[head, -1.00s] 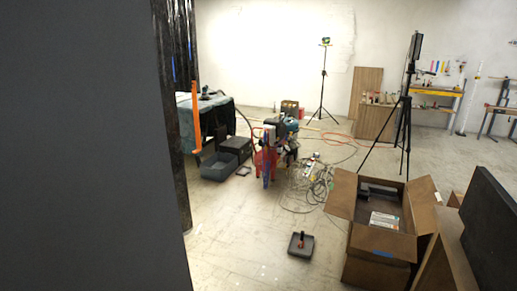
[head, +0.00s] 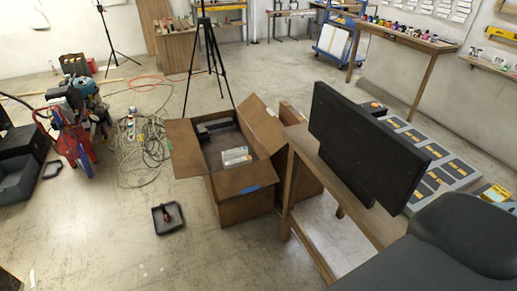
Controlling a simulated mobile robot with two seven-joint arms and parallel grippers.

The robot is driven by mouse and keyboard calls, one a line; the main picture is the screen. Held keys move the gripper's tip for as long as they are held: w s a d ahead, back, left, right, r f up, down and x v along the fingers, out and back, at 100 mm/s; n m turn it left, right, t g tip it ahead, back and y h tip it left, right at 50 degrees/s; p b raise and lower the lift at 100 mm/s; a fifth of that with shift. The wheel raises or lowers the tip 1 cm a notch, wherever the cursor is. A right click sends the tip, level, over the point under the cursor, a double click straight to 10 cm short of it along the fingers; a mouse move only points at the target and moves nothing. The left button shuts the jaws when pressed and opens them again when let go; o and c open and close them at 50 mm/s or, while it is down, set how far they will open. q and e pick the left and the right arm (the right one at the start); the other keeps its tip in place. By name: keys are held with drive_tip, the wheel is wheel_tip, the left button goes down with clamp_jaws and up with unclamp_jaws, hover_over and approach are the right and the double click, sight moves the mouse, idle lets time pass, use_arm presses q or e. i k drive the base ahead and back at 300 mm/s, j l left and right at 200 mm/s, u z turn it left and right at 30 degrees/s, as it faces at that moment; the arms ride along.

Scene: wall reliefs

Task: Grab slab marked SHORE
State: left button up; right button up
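No slab that I can read as marked SHORE shows. A grey panel with several dark rectangles (head: 463,166) lies at the right, partly behind a black flat screen (head: 365,147). Any lettering on the dark rectangles is too small to read. Neither my left nor my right gripper shows in the head view.
The screen stands on a wooden table (head: 300,142). Cables (head: 143,150) and a tripod (head: 209,45) stand farther back. A dark grey rounded shape fills the lower right corner.

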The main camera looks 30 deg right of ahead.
sight(243, 151)
drive_tip(key=i+z, duration=0.35)
drive_tip(key=i+j+z, duration=0.15)
drive_tip(key=z, duration=0.25)
drive_tip(key=i+j+z, duration=0.2)
drive_tip(key=z, duration=0.15)
drive_tip(key=i+j+z, duration=0.5)
drive_tip(key=j+z, duration=0.25)
drive_tip(key=i+j+z, duration=0.2)
drive_tip(key=j, duration=0.25)
drive_tip(key=j+z, duration=0.2)
drive_tip(key=j, duration=0.25)
drive_tip(key=i+j+z, duration=0.2)
drive_tip(key=j, duration=0.25)
drive_tip(key=k, duration=0.1)
